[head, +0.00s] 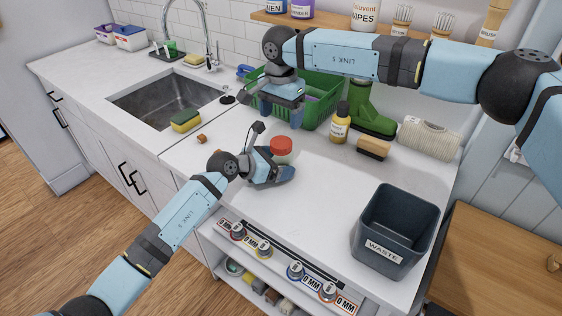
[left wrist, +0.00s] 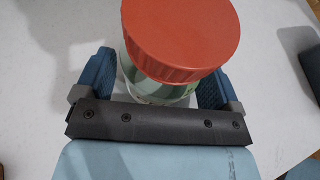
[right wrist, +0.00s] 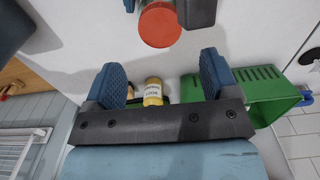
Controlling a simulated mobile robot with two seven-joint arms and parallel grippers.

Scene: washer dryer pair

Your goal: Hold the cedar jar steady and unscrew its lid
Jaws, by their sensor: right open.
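The jar (left wrist: 150,90) is clear glass with a wide red screw lid (left wrist: 182,35). It stands upright on the counter, and its lid shows in the head view (head: 281,145). My left gripper (head: 278,168) is low at the jar, with one finger on each side of the glass below the lid, seemingly touching it. The lid is on the jar. My right gripper (head: 281,112) is open and empty, above the counter behind the jar. In the right wrist view, the red lid (right wrist: 160,25) is beyond the fingertips, not between them. Most of the jar body is hidden in the head view.
A green basket (head: 322,107), mustard bottle (head: 340,124), green boot (head: 371,118) and brush (head: 373,147) stand behind and right of the jar. A waste bin (head: 397,228) is at front right. A sink (head: 165,100) and small wooden block (head: 201,138) are left.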

